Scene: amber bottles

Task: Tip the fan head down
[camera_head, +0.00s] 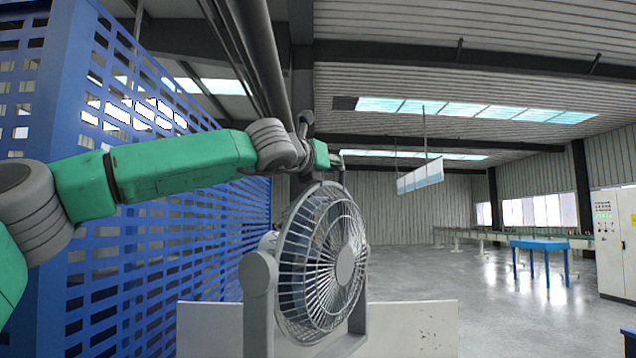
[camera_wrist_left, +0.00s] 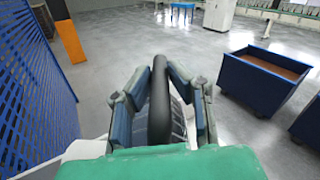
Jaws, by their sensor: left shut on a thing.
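The fan head (camera_head: 322,262), a round wire cage with a pale hub, stands nearly upright, its face turned to the right in the head view. It is carried between the arms of a grey stand (camera_head: 258,290). My left gripper (camera_head: 338,170) is at the top of the cage, coming from above and the left. In the left wrist view, the fingers of the left gripper (camera_wrist_left: 163,82) sit on both sides of the fan's dark rim (camera_wrist_left: 159,100), shut on it. The fan's lower part is hidden there. My right gripper is in neither view.
A tall blue perforated panel (camera_head: 95,190) stands close on the left, beside my left arm. A blue table (camera_head: 540,245) and a control cabinet (camera_head: 612,240) stand far right. A blue bin (camera_wrist_left: 262,78) is on the floor.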

